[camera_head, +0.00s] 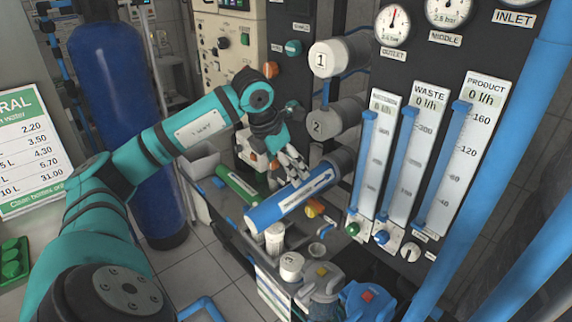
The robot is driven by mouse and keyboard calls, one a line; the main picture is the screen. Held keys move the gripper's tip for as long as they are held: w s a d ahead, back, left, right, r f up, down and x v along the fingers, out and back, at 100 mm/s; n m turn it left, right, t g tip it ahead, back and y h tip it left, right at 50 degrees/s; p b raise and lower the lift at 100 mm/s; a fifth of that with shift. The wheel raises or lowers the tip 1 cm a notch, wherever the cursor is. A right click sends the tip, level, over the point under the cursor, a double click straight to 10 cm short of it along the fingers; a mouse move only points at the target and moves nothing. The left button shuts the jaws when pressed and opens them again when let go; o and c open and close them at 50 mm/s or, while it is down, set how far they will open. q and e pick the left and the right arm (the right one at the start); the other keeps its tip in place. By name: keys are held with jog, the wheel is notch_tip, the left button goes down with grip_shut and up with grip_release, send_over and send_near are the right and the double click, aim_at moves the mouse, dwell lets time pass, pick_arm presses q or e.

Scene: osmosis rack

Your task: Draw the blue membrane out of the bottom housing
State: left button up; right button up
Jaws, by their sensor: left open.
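The blue membrane (272,209), a cylinder with a white arrow along it, sticks out well to the lower left from the grey bottom housing (343,162). Its far end meets the housing mouth, and how much is still inside is hidden. My left gripper (294,170) is open, with its fingers pointing down just above the far part of the membrane. I see no grip on it, and cannot tell whether a fingertip touches it. My right gripper is not in view.
Housings marked 1 (335,58) and 2 (335,120) sit above. A green cylinder (238,187) lies left of the membrane. White-capped containers (291,265) stand below it. Flow meters (408,165) stand to the right, and a tall blue tank (125,120) at the left.

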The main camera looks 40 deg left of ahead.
aim_at(292, 187)
pick_arm(q)
jog(key=shift+b+x, duration=1.2)
jog(key=shift+x, duration=1.45)
jog(key=b+x, duration=0.2)
jog(key=x, duration=0.2)
jog(key=shift+f, duration=0.1)
jog(key=shift+b+x, duration=0.5)
jog(key=shift+x, duration=0.55)
jog(key=shift+a, duration=0.1)
jog(key=shift+c, duration=0.4)
